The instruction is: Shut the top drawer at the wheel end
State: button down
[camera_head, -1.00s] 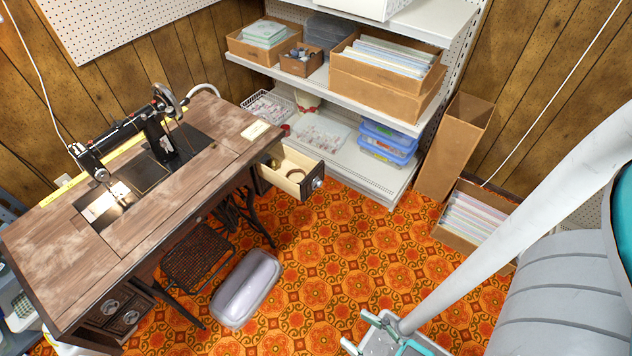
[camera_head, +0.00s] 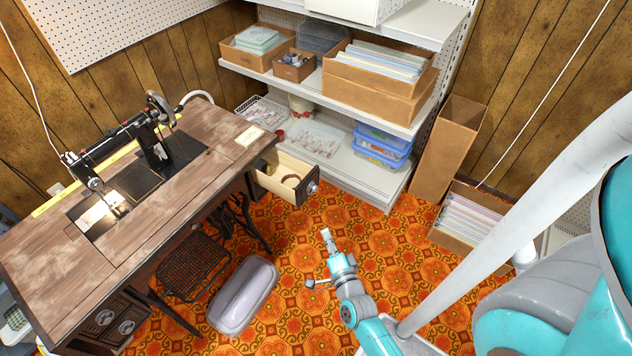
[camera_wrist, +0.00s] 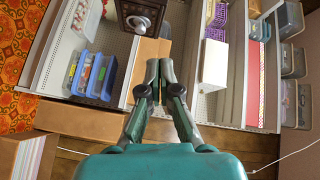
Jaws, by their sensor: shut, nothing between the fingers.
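The wheel-end drawer (camera_head: 276,186) sticks out, open, from the right end of the treadle sewing table (camera_head: 60,247). It has pale inner walls, a dark carved front and a round metal knob (camera_head: 312,187). A ring-shaped brown item lies inside. The sewing machine's handwheel (camera_head: 160,106) is on the same end of the table. My gripper (camera_head: 326,235) is shut and empty, right of and nearer than the drawer front, apart from it. In the wrist view my gripper (camera_wrist: 159,68) points toward the dark drawer front (camera_wrist: 142,8), with a visible gap.
White shelves (camera_head: 375,186) with boxes and blue bins (camera_head: 380,146) stand behind the drawer. A tall cardboard box (camera_head: 446,150) and a box of papers (camera_head: 470,215) stand right. A grey oblong case (camera_head: 243,295) lies on the floor near the treadle. Patterned floor before the drawer is free.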

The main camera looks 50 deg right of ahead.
jog(key=w+d+m+g+h, duration=0.15)
jog(key=w+d+m, duration=0.3)
jog(key=d, duration=0.45)
send_near(314, 173)
jog(key=d, duration=0.4)
jog(key=w, duration=0.3)
jog(key=shift+f+t+h, duration=0.15)
jog(key=shift+t+h, duration=0.1)
jog(key=shift+w, duration=0.75)
